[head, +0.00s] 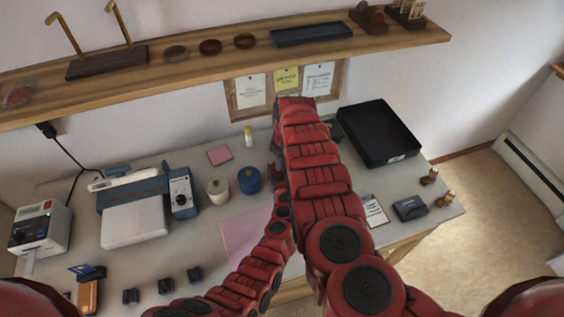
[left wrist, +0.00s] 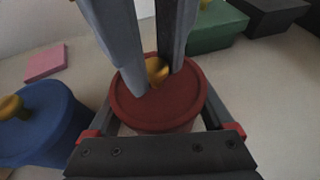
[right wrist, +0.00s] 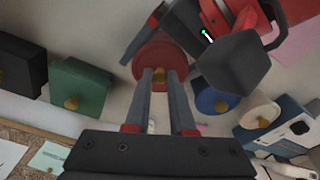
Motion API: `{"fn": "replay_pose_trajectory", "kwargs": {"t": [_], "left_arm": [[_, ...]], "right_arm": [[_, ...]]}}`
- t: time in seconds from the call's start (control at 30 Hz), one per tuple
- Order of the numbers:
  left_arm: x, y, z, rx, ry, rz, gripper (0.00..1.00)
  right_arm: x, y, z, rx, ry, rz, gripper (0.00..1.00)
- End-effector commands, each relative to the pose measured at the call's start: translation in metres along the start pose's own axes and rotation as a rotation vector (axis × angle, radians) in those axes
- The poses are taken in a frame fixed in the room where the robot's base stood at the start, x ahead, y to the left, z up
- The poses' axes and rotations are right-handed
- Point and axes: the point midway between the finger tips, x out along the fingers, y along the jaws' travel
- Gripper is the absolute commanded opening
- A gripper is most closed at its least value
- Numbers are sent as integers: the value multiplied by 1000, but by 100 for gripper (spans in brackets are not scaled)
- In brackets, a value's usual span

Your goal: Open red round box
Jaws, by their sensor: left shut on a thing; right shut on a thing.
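The red round box shows in the left wrist view as a round red lid (left wrist: 190,108) with a brass knob (left wrist: 157,70). It also shows in the right wrist view (right wrist: 160,52). My right gripper (right wrist: 160,74) is shut on the brass knob from above. My left gripper (left wrist: 160,116) is shut around the sides of the box below the lid. A paler strip shows under the lid's near edge; I cannot tell whether the lid is lifted. In the head view my right arm (head: 310,155) hides the box and most of both grippers.
A blue round box (head: 249,180) and a cream one (head: 218,189) stand left of the arms. A green box (right wrist: 80,88) and a black box (right wrist: 22,68) are close by. A black tray (head: 378,135) lies at the right. A shelf (head: 210,70) runs above the desk.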

Motion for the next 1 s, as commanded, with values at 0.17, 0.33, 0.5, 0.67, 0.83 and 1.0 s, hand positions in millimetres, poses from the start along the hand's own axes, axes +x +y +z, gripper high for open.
{"fn": "replay_pose_trajectory", "kwargs": {"t": [0.17, 0.33, 0.5, 0.67, 0.83, 1.0], "left_arm": [[0, 0, 0, 0, 0, 0, 0], [0, 0, 0, 0, 0, 0, 0], [0, 0, 0, 0, 0, 0, 0], [0, 0, 0, 0, 0, 0, 0], [0, 0, 0, 0, 0, 0, 0], [0, 0, 0, 0, 0, 0, 0]], "right_arm": [[0, 0, 0, 0, 0, 0, 0], [0, 0, 0, 0, 0, 0, 0], [0, 0, 0, 0, 0, 0, 0], [-5, 0, -2, -1, 2, 0, 0], [-11, 0, -3, -1, 2, 2, 0], [-16, 1, -2, 1, 0, 1, 0]]}}
